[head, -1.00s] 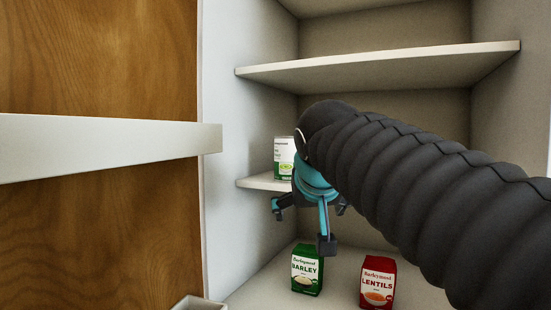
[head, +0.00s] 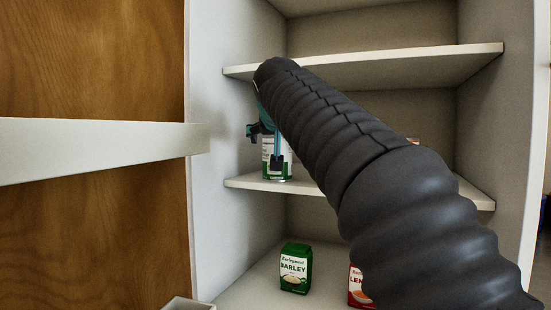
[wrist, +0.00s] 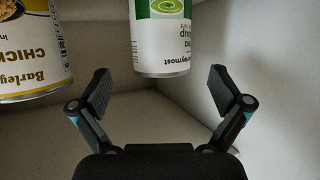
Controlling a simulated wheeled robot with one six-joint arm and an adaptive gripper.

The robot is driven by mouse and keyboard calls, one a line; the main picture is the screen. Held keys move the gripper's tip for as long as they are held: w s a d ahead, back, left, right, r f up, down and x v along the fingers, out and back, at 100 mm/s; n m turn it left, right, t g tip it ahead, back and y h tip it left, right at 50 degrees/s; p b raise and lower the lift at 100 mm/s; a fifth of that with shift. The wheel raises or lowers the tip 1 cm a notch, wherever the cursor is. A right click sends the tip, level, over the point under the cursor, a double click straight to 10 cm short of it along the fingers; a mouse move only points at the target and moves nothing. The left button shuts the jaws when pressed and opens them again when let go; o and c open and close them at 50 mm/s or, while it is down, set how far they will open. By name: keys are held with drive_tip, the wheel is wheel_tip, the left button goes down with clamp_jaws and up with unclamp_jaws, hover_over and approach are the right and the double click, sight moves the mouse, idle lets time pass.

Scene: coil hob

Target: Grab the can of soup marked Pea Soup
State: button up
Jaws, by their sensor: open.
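A white and green can with a bowl of green soup on its label (head: 270,174) stands at the left of the middle shelf. It also shows upside down in the wrist view (wrist: 162,45), where "soup" is readable but the word beside it is not clear. My gripper (head: 265,146) is at the can's front in the head view and partly covers it. In the wrist view my gripper (wrist: 160,90) is open and empty, its fingers spread to either side of the can's line. The can lies beyond the fingertips, apart from them.
A yellow and white can reading "CHIC..." (wrist: 30,50) stands to the left in the wrist view. The middle shelf (head: 238,182) holds the soup can, with another shelf above (head: 420,62). A green barley box (head: 294,270) and a red lentils box (head: 356,287) stand below.

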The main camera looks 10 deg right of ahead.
drive_tip(key=shift+p+x, duration=0.45)
drive_tip(key=shift+x, duration=2.75)
drive_tip(key=shift+w+r, duration=0.1)
drive_tip(key=shift+r, duration=0.1)
drive_tip(key=shift+c, duration=0.2)
drive_tip(key=c, duration=1.5)
drive_tip(key=shift+r, duration=0.1)
drive_tip(key=shift+c, duration=0.2)
